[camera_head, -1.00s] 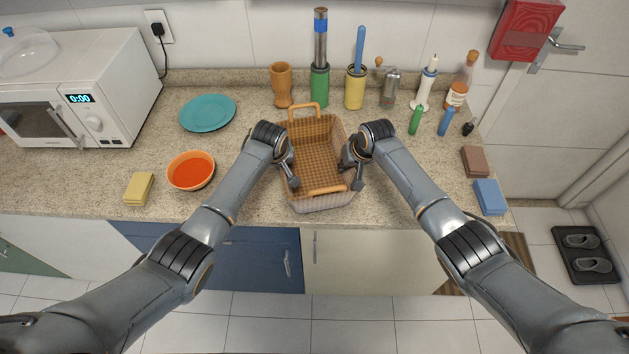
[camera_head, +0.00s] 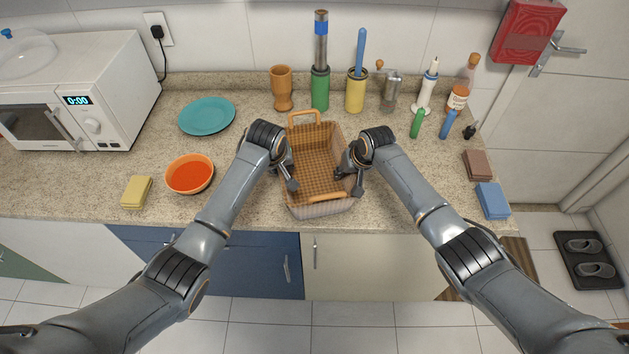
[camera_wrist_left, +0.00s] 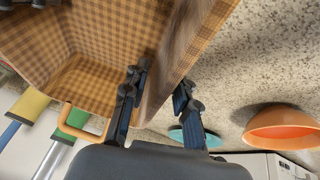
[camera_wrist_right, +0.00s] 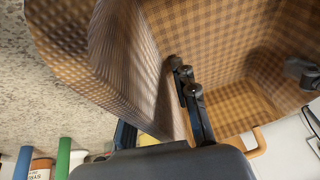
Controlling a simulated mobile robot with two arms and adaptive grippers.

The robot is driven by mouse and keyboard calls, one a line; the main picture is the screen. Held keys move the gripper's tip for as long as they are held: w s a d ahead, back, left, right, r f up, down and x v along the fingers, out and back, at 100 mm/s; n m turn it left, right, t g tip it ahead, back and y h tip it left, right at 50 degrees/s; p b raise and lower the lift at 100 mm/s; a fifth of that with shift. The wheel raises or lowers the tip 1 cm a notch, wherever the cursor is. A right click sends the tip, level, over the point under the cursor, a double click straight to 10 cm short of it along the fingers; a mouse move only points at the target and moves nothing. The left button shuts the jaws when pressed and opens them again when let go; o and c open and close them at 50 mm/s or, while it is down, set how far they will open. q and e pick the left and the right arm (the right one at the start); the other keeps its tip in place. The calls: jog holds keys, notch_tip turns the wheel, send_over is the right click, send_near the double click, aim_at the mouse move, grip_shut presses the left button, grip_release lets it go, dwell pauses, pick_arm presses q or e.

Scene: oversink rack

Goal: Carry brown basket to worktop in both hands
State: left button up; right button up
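The brown basket (camera_head: 318,150), woven and checkered with a tan handle at each end, is over the front middle of the worktop (camera_head: 255,207). It looks upright and empty. I cannot tell whether its base touches the worktop. My right gripper (camera_head: 349,181) straddles the right wall in the same way. In the right wrist view its inner finger lies against the wall; the outer finger is mostly hidden behind it.
An orange bowl (camera_head: 190,174), teal plate (camera_head: 206,116) and yellow sponge (camera_head: 136,192) lie left of the basket. A brown cup (camera_head: 282,88) and green and yellow holders stand behind it. Bottles stand back right; brown and blue sponges (camera_head: 493,200) lie right. Worktop between basket and right-hand sponges is clear.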

jog(key=shift+r, duration=0.2)
pick_arm(q)
jog(key=v, duration=0.8)
pick_arm(e)
jog(key=v, duration=1.1)
jog(key=shift+s+r, duration=0.2)
jog(key=shift+r, duration=0.05)
jog(key=shift+d, duration=0.1)
